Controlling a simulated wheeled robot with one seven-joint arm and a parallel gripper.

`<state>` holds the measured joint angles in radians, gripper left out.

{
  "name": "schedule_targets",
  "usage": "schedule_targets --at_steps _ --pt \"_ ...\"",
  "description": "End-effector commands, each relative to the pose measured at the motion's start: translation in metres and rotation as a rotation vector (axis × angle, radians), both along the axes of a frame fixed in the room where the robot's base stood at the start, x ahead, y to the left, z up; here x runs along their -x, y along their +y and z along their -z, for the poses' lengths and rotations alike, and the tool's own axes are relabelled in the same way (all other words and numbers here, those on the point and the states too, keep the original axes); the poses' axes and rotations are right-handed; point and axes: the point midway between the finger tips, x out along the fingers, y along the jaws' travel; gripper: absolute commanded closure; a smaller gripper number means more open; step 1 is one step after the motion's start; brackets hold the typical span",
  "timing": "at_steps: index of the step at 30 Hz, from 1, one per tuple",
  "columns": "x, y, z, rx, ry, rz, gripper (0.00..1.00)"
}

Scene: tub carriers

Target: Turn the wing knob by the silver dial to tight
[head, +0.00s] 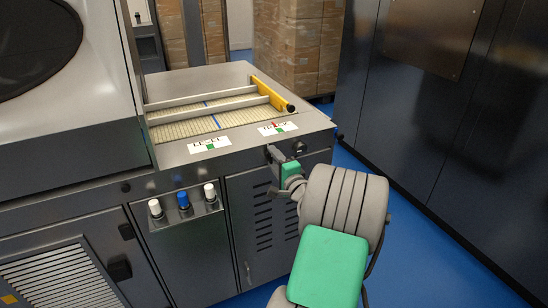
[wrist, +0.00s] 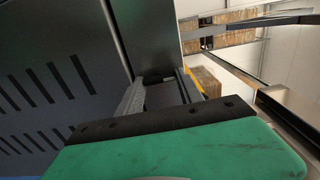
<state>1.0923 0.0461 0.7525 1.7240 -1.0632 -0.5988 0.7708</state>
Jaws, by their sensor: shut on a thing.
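My gripper (head: 274,155) is at the front edge of the grey machine, below the right-hand white scale label (head: 277,128). In the wrist view, its two fingers (wrist: 158,92) reach the machine's front face and are shut on a small dark thing (wrist: 152,76), which seems to be the wing knob. The fingers hide most of the knob, so its turn angle cannot be read. A small round silver and dark fitting (head: 300,147), perhaps the silver dial, sits just right of the gripper on the front edge. The right label has a red mark and a green mark.
A conveyor bed with rails and a yellow bar (head: 272,94) lies on top. Another scale label (head: 209,144) is to the left. White and blue knobs (head: 183,200) stand on the front panel. A dark cabinet (head: 450,110) stands right, across the blue floor (head: 400,220).

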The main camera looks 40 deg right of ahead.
Motion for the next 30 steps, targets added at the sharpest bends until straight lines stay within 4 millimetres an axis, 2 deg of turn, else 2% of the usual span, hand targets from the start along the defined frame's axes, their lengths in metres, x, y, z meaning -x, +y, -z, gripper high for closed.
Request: schedule_targets --at_steps 15,16,24,30 --pt "-0.0002 0.0008 0.0006 -0.025 -0.007 -0.002 0.97" --pt "-0.0003 0.0007 0.0006 -0.025 -0.007 -0.002 0.56" --pt "-0.0002 0.0003 0.0004 -0.023 -0.007 -0.001 0.35" --pt "0.0001 0.0001 0.0003 -0.022 -0.006 0.0 0.35"
